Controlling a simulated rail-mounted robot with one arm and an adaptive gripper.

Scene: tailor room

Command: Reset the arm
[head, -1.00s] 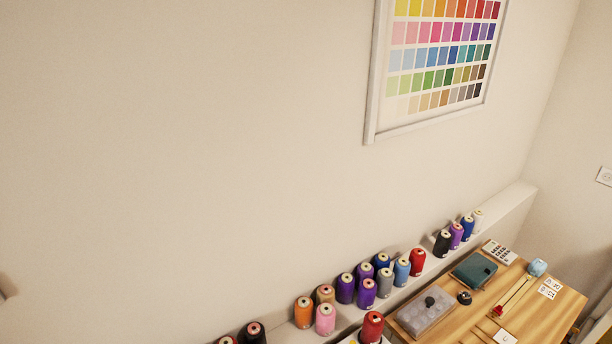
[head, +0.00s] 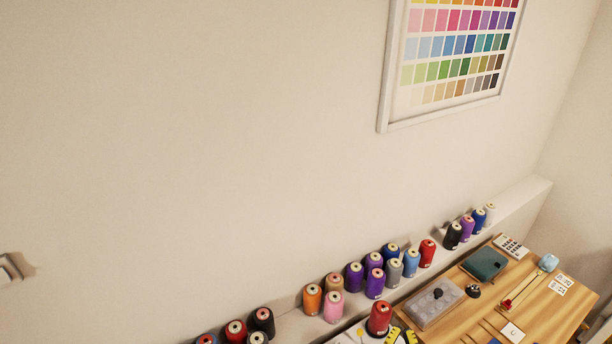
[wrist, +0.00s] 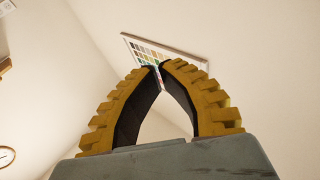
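My gripper (wrist: 158,68) fills the middle of the wrist view, with two ridged yellow fingers and dark inner pads. The fingertips come together, while a gap shows between the fingers lower down. Nothing is seen held between them. The fingers point towards the framed colour chart, which is far beyond the tips. In the head view I cannot make out my arm. A yellow-and-black piece shows at the bottom edge there, too cut off to identify.
The colour chart (head: 456,52) hangs on the wall. Several thread spools line the ledge (head: 518,205) below it. The wooden table (head: 540,312) holds a grey box (head: 432,303), a teal book (head: 485,264) and a calculator (head: 511,247). A clock (wrist: 6,156) shows in the wrist view.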

